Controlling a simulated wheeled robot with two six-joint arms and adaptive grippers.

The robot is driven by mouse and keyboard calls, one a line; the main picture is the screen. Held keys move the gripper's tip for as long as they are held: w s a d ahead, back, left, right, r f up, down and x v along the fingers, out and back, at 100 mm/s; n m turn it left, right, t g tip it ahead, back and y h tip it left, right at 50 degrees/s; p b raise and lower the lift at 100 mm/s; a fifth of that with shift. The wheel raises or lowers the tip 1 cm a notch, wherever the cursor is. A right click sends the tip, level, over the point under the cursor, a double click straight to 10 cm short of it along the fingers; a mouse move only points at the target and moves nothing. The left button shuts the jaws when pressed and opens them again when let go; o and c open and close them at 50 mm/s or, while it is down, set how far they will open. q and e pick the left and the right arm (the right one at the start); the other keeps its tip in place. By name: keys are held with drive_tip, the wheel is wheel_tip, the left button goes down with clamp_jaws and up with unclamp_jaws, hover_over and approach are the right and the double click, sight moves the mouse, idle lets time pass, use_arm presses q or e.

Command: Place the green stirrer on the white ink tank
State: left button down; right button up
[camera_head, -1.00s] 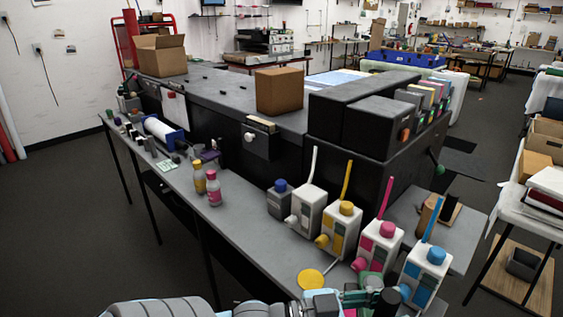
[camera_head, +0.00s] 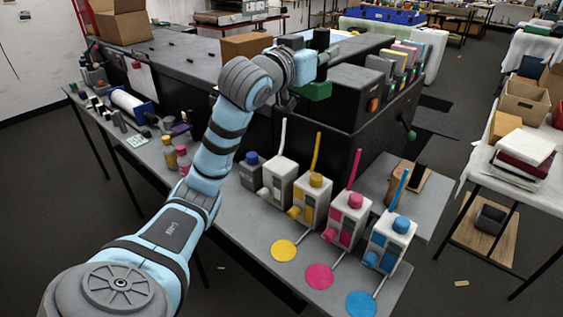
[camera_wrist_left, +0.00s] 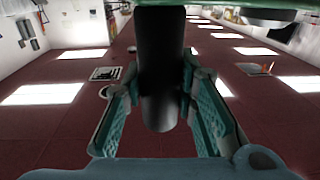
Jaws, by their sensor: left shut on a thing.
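My left gripper (camera_head: 316,60) is raised high, in front of the black machine and above the row of ink tanks. It is shut on a dark upright handle (camera_head: 321,40) with a green block (camera_head: 313,91) below it, which looks like the green stirrer. In the left wrist view the dark handle (camera_wrist_left: 160,80) sits between the two teal-padded fingers. The white ink tank (camera_head: 278,180), with a thin white stick standing up from it, is on the grey bench below the gripper, clearly apart from the held thing. My right gripper is not in view.
A dark tank (camera_head: 251,172) stands left of the white one. Yellow (camera_head: 310,200), magenta (camera_head: 346,217) and cyan (camera_head: 387,242) tanks stand to its right, each with an upright stick. The black machine (camera_head: 260,140) rises behind. Coloured discs lie on the bench front.

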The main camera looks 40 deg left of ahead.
use_arm(q)
drive_tip(key=a+f+y, duration=0.1)
drive_tip(key=a, duration=0.1)
drive_tip(key=a+f+n+y, duration=0.1)
drive_tip(key=a, duration=0.1)
drive_tip(key=a+f+y, duration=0.1)
drive_tip(key=a, duration=0.1)
drive_tip(key=shift+w+f+n+g, duration=0.3)
drive_tip(key=shift+w+f+n, duration=0.05)
drive_tip(key=shift+w+n, duration=0.05)
wheel_tip(320, 180, down, 20)
drive_tip(key=b, duration=0.3)
drive_tip(key=shift+d+b, duration=0.15)
drive_tip(key=shift+b, duration=0.25)
drive_tip(key=c, duration=1.3)
unclamp_jaws()
drive_tip(key=shift+s+r, duration=0.1)
drive_tip(key=shift+s, duration=0.05)
drive_tip(key=v, duration=1.1)
drive_tip(key=shift+s+d, duration=0.2)
drive_tip(key=shift+s, duration=0.15)
